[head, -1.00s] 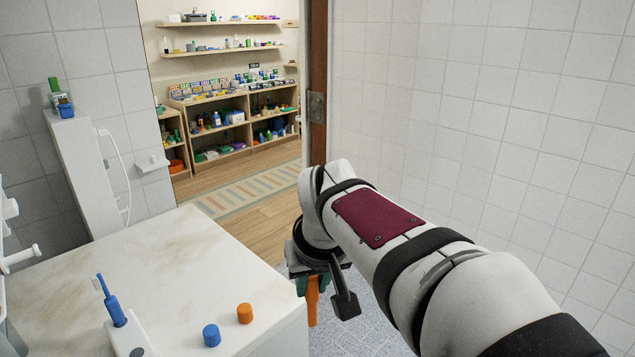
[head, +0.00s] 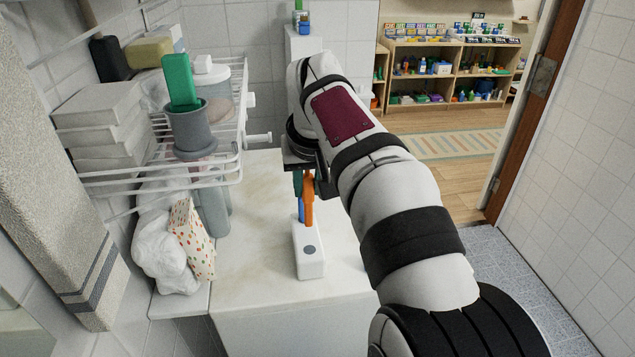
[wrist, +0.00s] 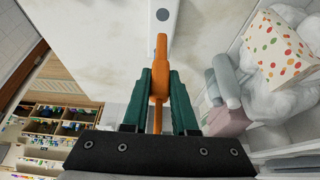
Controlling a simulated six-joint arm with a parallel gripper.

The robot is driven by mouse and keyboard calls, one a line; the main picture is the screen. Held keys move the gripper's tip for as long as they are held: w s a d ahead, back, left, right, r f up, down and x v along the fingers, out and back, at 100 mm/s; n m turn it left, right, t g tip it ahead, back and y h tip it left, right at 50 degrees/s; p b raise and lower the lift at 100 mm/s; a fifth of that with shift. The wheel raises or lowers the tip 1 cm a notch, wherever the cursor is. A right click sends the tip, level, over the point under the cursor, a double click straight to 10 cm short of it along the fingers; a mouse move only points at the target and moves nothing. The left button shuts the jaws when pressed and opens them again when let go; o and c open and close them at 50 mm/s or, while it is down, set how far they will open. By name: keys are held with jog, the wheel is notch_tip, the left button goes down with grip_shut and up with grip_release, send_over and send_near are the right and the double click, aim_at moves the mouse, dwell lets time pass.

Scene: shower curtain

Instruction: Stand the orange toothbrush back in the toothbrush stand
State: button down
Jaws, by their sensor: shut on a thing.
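The orange toothbrush (head: 308,208) is held between the green fingers of my gripper (head: 302,184), over the counter. In the wrist view the fingers (wrist: 160,80) are shut on the toothbrush (wrist: 161,52), with part of it reaching past the tips toward the stand. The white toothbrush stand (head: 309,262) with a grey round spot is on the counter; a corner of it shows in the wrist view (wrist: 164,7). A blue toothbrush (head: 301,212) shows partly behind the orange one at the stand. I cannot tell whether the orange toothbrush touches the stand or is in it.
A white wire rack (head: 215,175) holds a grey cup (head: 190,130) and other items at the left. The counter (head: 250,285) is bare around the stand's left and front.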

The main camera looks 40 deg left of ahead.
jog(key=shift+f, duration=2.75)
jog(key=shift+f, duration=0.65)
jog(key=shift+f, duration=0.3)
jog(key=shift+f, duration=0.2)
jog(key=shift+f, duration=0.75)
jog(key=shift+f, duration=0.1)
jog(key=shift+f, duration=1.15)
jog(key=c, duration=0.6)
grip_release()
